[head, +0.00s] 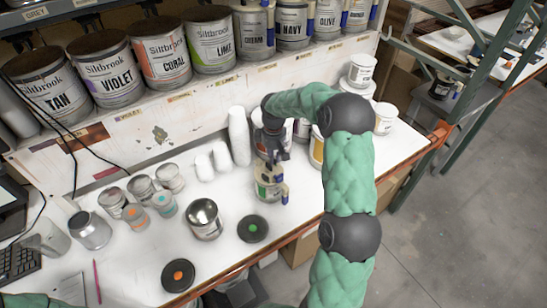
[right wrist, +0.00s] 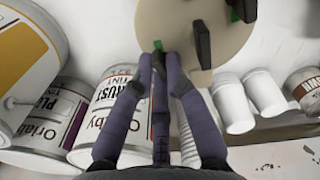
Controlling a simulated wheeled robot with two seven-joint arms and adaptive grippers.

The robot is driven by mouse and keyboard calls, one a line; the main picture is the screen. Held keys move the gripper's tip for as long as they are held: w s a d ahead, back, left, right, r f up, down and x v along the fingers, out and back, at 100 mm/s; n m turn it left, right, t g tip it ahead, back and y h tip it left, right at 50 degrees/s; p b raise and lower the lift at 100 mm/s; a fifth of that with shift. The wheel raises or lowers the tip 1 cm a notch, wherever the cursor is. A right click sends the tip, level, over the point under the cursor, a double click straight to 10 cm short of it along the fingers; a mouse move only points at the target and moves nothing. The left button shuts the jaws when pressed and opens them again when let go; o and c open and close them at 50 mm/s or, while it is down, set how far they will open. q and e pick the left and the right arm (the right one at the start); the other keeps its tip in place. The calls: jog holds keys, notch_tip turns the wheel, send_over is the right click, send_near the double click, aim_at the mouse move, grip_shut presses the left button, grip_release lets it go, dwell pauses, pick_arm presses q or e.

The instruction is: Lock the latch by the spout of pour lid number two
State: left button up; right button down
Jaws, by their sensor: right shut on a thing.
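A can with a cream pour lid (head: 269,170) stands on the white bench, below my right gripper (head: 270,142). A blue part shows at its right side. In the right wrist view the cream lid (right wrist: 180,22) fills the top middle, with dark upright parts on it. A small green latch tab (right wrist: 157,46) lies at the tips of my right gripper (right wrist: 160,56), which is shut on it. A second green piece (right wrist: 236,15) shows farther right on the lid. I cannot read a number on the lid, and the spout is not clear. My left gripper is out of view.
Large paint cans (head: 105,68) line the shelf behind. A tall white cup stack (head: 239,135) and more cans stand close to the gripper. An open metal can (head: 203,218), black discs (head: 252,229) and several small tins (head: 140,187) are to the left. The bench front edge is near.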

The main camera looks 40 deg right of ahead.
jog(key=shift+m, duration=0.6)
jog(key=c, duration=1.5)
grip_release()
jog(key=shift+r, duration=0.1)
notch_tip(320, 180, up, 12)
